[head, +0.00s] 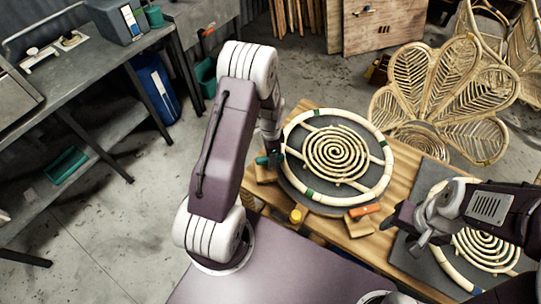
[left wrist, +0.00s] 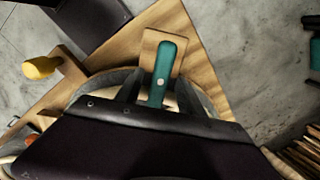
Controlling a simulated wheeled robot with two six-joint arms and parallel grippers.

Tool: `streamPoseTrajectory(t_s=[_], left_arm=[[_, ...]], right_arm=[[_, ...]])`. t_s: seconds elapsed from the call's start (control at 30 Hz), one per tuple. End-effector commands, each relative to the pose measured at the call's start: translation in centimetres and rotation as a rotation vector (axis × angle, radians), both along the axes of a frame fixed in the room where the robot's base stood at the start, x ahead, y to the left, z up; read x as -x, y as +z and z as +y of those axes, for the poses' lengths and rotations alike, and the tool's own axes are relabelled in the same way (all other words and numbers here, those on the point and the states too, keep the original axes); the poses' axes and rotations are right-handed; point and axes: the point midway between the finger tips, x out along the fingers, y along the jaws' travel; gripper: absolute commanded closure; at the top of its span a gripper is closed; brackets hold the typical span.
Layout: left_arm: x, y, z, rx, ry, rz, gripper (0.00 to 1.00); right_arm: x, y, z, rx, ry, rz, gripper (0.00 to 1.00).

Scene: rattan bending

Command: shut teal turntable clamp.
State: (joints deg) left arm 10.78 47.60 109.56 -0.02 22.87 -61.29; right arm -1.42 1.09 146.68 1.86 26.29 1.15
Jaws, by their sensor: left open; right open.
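The teal clamp (head: 268,160) sits on a wooden block at the left edge of the round turntable (head: 329,208). In the left wrist view its teal handle (left wrist: 166,62) lies along the block, pointing between my fingers. Its near end is hidden behind the gripper body. My left gripper (left wrist: 160,86) is open, with one finger on each side of the handle; I cannot tell whether they touch it. In the head view the left arm's end is partly hidden above the clamp. My right gripper (head: 425,226) is open and empty, right of the turntable.
A rattan ring with a spiral (head: 337,154) lies on the turntable. An orange clamp (head: 364,211) is at its front edge. A yellow knob (head: 296,215) stands at the table's front left. A second spiral (head: 486,248) lies right, near my right arm. A rattan chair back (head: 450,95) stands behind.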

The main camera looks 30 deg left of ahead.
Motion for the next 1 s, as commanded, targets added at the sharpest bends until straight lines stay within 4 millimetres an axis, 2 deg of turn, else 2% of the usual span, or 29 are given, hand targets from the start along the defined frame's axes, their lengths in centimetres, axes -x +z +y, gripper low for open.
streamPoseTrajectory(t_s=[0.23, 0.4, 0.53, 1.0], left_arm=[[-0.2, 5.4, 0.0, -0.002, 0.0, -0.009, 0.55], [-0.1, 7.9, 0.0, -0.001, -0.001, -0.004, 0.55], [0.0, 8.5, 0.0, 0.0, -0.001, -0.002, 0.55], [-0.1, 8.6, -0.3, -0.001, -0.008, -0.006, 0.55]], right_arm=[[0.0, -0.6, 0.0, 0.0, 0.0, 0.0, 0.44], [0.0, -0.7, 0.0, 0.0, 0.0, 0.0, 0.44], [0.0, -0.7, 0.0, 0.0, 0.0, 0.0, 0.44], [0.0, -0.7, 0.0, 0.0, 0.0, 0.0, 0.44]])
